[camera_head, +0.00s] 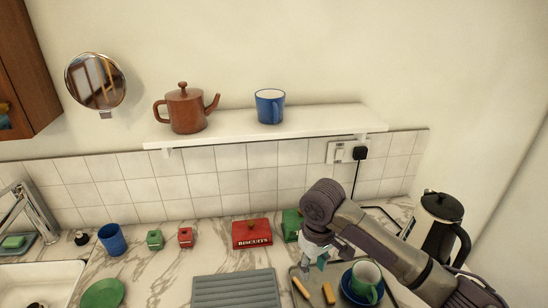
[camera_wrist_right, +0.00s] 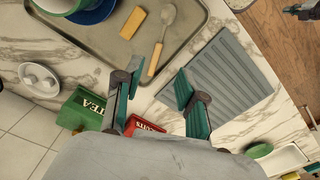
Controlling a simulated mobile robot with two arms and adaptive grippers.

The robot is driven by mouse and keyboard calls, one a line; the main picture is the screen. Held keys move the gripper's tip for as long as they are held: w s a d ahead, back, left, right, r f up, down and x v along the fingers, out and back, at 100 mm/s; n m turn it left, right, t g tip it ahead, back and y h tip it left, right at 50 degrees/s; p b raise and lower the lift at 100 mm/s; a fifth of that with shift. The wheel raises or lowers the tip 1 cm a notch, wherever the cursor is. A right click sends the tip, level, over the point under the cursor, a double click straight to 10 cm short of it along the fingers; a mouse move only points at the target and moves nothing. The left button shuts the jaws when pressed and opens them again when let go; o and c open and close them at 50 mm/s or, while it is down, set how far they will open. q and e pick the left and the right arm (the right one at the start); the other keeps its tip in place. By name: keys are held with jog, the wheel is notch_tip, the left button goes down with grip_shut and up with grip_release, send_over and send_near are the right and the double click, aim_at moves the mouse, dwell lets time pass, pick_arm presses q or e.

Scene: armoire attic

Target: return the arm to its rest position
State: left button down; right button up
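My right arm reaches in from the lower right of the head view. Its gripper (camera_head: 318,254) points down over the left part of the metal tray (camera_head: 340,270). In the right wrist view the two teal fingers of this gripper (camera_wrist_right: 158,82) are apart, with nothing between them. A small dark and teal part (camera_wrist_right: 302,10) at the top right corner of the wrist view looks like my left gripper; its fingers cannot be made out. The left arm does not show in the head view.
A green cup (camera_head: 366,280) on a blue saucer, a yellow block (camera_head: 328,293) and a spoon (camera_head: 301,288) are on the tray. A kettle (camera_head: 437,228) stands right, a red biscuit box (camera_head: 252,233) behind, a grey ribbed mat (camera_head: 236,288) left. A shelf (camera_head: 335,121) hangs above.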

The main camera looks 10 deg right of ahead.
jog(key=s+a+f+y, duration=0.1)
jog(key=s+f, duration=0.1)
jog(key=s, duration=0.1)
jog(key=s+a+f+t, duration=0.1)
jog(key=s+a+f, duration=0.1)
jog(key=s+f, duration=0.1)
jog(key=s+a+f+y, duration=0.1)
jog(key=s+a+f, duration=0.1)
jog(key=s, duration=0.2)
jog(key=shift+s+a+f+n+y, duration=0.15)
jog(key=shift+s+a+n+y, duration=0.15)
jog(key=shift+s, duration=0.1)
jog(key=s+d+m+t+h, duration=0.2)
jog(key=s+d+m+t, duration=0.1)
jog(key=s+d, duration=0.95)
jog(key=s+a+f+g+b, duration=0.1)
jog(key=s+f+g+b, duration=0.15)
jog(key=f, duration=2.65)
jog(key=s+d+f+b, duration=0.1)
jog(key=s+d+f, duration=0.1)
jog(key=s+f, duration=1.5)
jog(key=shift+d+f+h, duration=0.3)
jog(key=shift+f, duration=0.3)
jog(key=shift+g, duration=0.25)
